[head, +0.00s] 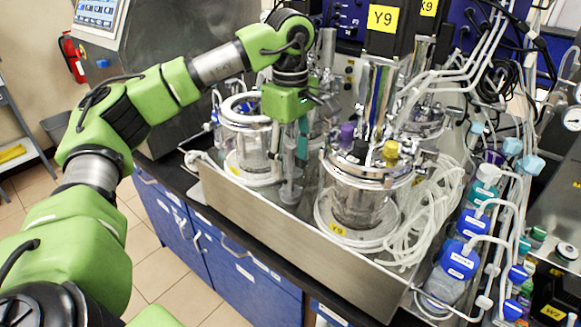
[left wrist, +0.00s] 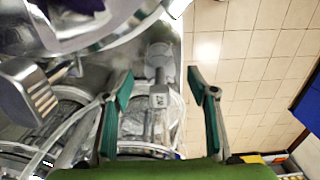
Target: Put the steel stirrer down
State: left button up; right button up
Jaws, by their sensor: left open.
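The steel stirrer (head: 290,192) stands upright in the steel tray, in the gap between the two glass vessels. My left gripper (head: 292,148) points down over it, fingers around its upper part. In the left wrist view the stirrer's shaft (left wrist: 158,98) lies between the parted teal pads of my left gripper (left wrist: 160,82), with visible gaps on both sides. The gripper is open. The stirrer's top is hidden by the gripper in the head view. My right gripper is not in view.
The left vessel (head: 250,150) and right vessel (head: 362,195) stand close on either side. The tray's front wall (head: 285,235) runs along the bench edge. Coiled clear tubing (head: 425,215) and blue-capped bottles (head: 458,262) crowd the right. Tall steel columns stand behind.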

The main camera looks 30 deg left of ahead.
pick_arm(q)
notch_tip(320, 180, up, 10)
jog(key=shift+f+p, duration=0.2)
jog(key=shift+p, duration=0.1)
dwell(0.5)
